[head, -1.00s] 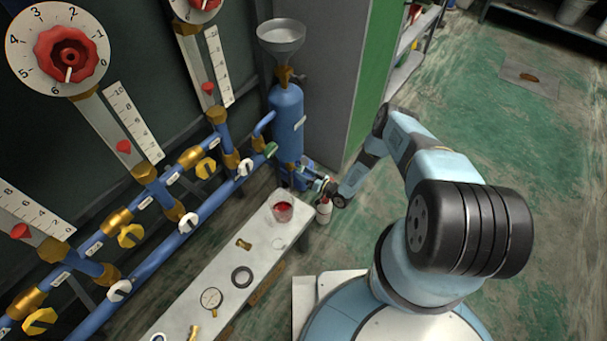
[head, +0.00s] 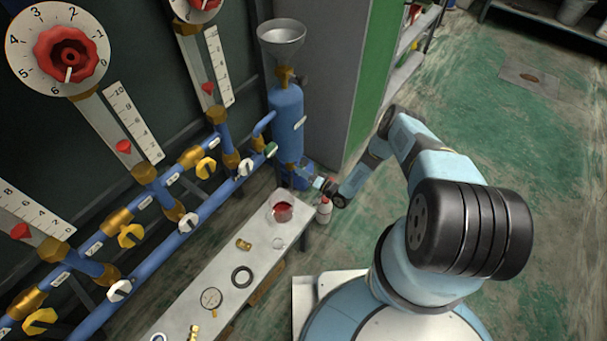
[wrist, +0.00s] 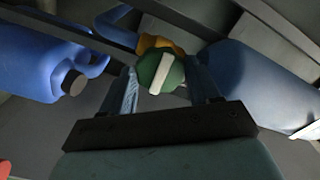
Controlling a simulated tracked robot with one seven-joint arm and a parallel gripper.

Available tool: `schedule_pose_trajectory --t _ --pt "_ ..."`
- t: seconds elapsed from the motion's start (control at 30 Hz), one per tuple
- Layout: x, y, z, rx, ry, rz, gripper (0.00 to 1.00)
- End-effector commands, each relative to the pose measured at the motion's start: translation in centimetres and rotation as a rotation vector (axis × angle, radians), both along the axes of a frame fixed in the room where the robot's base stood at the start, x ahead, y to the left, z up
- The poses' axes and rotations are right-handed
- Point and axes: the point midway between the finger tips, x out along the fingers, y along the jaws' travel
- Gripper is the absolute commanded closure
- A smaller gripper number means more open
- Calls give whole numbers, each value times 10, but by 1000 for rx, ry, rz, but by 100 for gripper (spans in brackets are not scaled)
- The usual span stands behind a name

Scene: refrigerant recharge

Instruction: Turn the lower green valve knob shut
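The lower green valve knob (wrist: 161,73) shows in the wrist view as a round green knob with a white bar across its face. A brass fitting is behind it. My gripper (wrist: 165,88) is open, with one finger on each side of the knob and visible gaps between fingers and knob. In the head view my gripper (head: 317,183) is low beside the foot of the blue cylinder (head: 287,125). I cannot make out the lower knob there. Another green knob (head: 270,150) sits higher, at the end of the blue pipe.
In the wrist view, a blue container (wrist: 35,60) with a dark cap is on the left and the blue cylinder (wrist: 255,85) on the right.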

Motion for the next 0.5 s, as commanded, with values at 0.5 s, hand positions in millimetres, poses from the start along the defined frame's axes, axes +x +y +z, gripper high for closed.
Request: schedule_pose_trajectory --t 0.5 --pt "-1 -2 0 -6 -8 0 19"
